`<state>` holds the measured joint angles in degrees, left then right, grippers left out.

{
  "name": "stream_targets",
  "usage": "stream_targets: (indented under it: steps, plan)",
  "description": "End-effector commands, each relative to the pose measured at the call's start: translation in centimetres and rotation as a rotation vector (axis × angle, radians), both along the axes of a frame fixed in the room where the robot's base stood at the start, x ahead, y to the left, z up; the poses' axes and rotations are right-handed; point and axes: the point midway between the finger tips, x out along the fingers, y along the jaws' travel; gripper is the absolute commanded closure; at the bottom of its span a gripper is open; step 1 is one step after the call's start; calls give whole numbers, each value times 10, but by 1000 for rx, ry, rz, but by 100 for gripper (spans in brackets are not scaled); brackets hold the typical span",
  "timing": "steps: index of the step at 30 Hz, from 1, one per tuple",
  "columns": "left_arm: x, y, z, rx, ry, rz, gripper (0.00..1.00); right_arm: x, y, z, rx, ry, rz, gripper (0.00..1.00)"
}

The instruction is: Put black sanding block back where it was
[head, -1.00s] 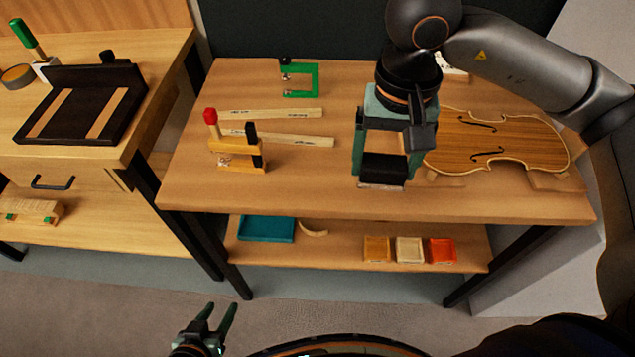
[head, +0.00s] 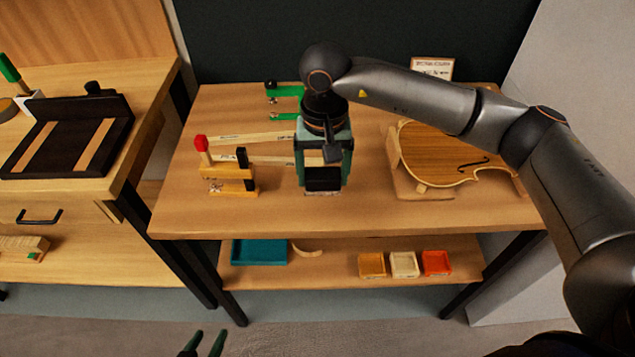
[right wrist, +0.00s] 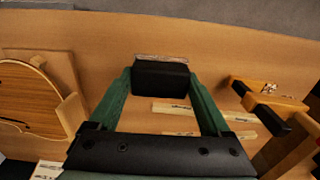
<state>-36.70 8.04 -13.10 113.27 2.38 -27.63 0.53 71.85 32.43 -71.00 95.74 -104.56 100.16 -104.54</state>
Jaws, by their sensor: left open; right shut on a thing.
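The black sanding block (head: 323,178) is between the fingers of my right gripper (head: 322,172), which is shut on it. In the right wrist view the block (right wrist: 161,75) sits squarely between the two green fingertips, with a thin pale layer along its far edge. Block and gripper are over the front middle of the bench top, between the clamp and the violin plate. I cannot tell whether the block touches the bench. My left gripper (head: 204,343) shows only its fingertips at the bottom edge, open and empty, away from the bench.
A red-tipped wooden clamp (head: 228,174) stands left of the block, with wooden strips (head: 245,139) behind. A green clamp (head: 285,102) is at the back. The violin plate (head: 440,158) rests on a wooden support at right. The bench's front left (head: 190,218) is clear.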

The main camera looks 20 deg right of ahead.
Motion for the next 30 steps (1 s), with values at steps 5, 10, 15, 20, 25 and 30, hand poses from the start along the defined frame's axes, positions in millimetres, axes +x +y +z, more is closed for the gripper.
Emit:
stream_targets:
  steps: [5,10,15,20,25,30]
  plan:
    - [-1,1,-1,1,4,1,50,11,4,-14,0,1,0,70]
    - [-2,0,-1,0,6,2,50,17,6,-26,-1,3,0,70]
    - [-3,0,1,0,6,2,50,16,5,-49,0,3,0,70]
    - [-4,0,0,0,9,3,50,17,5,-52,0,0,0,70]
    - [-4,0,-5,0,11,3,50,17,5,-55,0,0,0,70]
    - [-5,-1,-5,-2,15,0,50,17,5,-55,-1,0,0,7]
